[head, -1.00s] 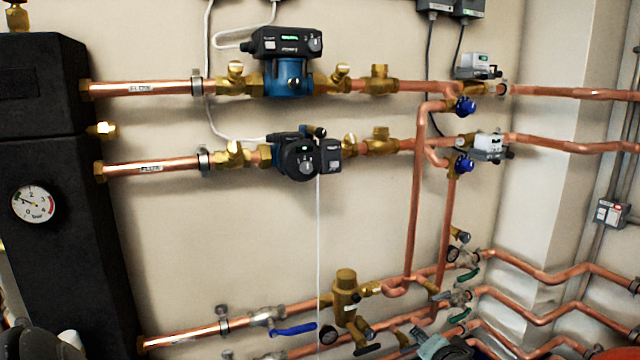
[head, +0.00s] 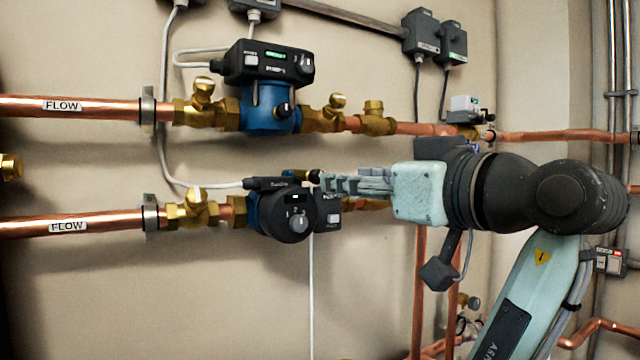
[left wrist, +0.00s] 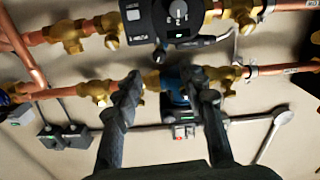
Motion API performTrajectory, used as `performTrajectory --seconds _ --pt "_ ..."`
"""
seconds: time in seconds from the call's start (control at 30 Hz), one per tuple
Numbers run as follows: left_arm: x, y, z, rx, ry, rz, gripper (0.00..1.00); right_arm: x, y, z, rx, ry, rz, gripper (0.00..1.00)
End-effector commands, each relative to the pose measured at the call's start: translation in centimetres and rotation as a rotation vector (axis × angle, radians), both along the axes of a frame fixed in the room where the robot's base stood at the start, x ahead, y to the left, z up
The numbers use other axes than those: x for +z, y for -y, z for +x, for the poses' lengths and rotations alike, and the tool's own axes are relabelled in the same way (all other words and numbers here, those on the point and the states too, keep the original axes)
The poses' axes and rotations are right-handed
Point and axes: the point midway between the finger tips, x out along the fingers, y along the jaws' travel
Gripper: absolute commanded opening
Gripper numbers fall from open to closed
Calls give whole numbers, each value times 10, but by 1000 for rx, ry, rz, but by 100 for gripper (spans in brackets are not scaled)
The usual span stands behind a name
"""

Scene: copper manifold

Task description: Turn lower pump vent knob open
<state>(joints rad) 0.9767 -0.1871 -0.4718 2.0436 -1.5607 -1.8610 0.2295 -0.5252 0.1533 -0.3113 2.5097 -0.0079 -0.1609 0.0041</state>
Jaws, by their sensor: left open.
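The lower pump (head: 285,213) has a dark round face with a grey dial, and a small dark box at its right. Its vent knob (head: 315,176) is a small dark knob with a brassy part at the pump's upper right, partly against the fingertips. My left gripper (head: 325,183) reaches in from the right, its fingers pointing left at the knob; whether they touch it I cannot tell. In the left wrist view, which looks upside down, the fingers (left wrist: 166,78) are apart and the lower pump (left wrist: 178,14) is at the top. My right gripper is not in view.
The blue upper pump (head: 268,95) with its black control box sits close above. Brass valves (head: 196,205) and copper flow pipes (head: 90,106) run left and right. Grey wall boxes (head: 422,32) hang at the top. The wall below the lower pump is mostly clear.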

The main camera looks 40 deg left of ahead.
Motion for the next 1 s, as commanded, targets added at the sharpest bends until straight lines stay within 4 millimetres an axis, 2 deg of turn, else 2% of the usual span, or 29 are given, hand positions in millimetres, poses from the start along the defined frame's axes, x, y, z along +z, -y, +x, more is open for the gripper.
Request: performTrajectory --seconds 0.2,0.4,0.77,1.0 --pt "0 -34 13 4 -3 4 41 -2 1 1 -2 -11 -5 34" --pt "0 -57 24 2 -3 3 41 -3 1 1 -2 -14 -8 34" --pt "0 -64 27 -1 -4 3 41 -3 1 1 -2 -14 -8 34" --pt "0 -64 27 -1 -4 3 14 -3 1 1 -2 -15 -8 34"
